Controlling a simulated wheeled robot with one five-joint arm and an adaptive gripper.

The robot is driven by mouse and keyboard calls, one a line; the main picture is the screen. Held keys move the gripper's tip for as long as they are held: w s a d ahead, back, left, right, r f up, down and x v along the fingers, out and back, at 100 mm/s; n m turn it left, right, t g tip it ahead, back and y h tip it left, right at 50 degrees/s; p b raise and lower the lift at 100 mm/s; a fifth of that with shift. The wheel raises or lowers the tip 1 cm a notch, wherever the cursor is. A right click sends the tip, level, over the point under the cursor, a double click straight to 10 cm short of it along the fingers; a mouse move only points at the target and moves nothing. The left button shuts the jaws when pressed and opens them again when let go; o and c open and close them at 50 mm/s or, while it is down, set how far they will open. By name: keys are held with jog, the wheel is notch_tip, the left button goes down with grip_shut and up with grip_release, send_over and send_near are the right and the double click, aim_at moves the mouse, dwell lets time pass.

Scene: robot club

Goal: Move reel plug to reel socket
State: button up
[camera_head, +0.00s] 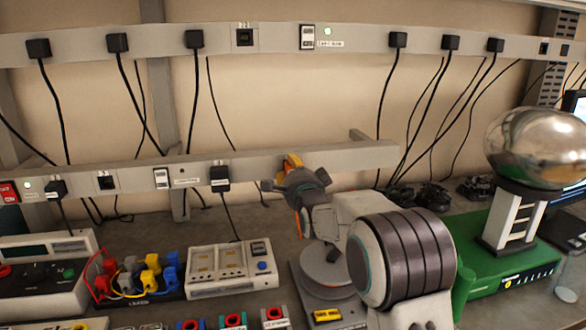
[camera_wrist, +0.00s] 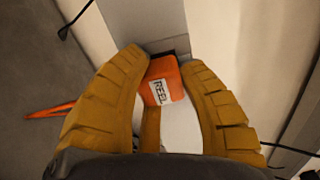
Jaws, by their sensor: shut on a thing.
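My gripper (camera_head: 291,162) is at the lower grey power rail (camera_head: 345,157), near its right part. In the wrist view its two yellow fingers (camera_wrist: 161,66) are closed around the orange reel plug (camera_wrist: 171,75), whose white label reads REEL. The plug's far end is close to a grey surface with a dark edge behind it. I cannot tell whether it touches or enters a socket. An orange cable (camera_head: 298,223) hangs below my gripper in the head view. No socket labelled for the reel can be made out; the rail behind my gripper is hidden.
Black plugs (camera_head: 220,178) with hanging cables fill parts of both rails. An empty socket (camera_head: 106,181) shows at the lower left. Below stand a white charger (camera_head: 230,270), coloured clips (camera_head: 140,278) and a green device (camera_head: 510,265) under a shiny metal dome (camera_head: 540,145).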

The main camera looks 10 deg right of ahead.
jog(key=o, duration=0.5)
jog(key=c, duration=0.5)
jog(key=shift+s+f+b, duration=0.1)
jog(key=shift+s+b, duration=0.1)
jog(key=shift+b, duration=0.15)
jog(key=shift+s+b, duration=0.75)
jog(key=shift+s, duration=0.15)
jog(key=shift+s+b, duration=1.55)
jog(key=shift+s, duration=0.15)
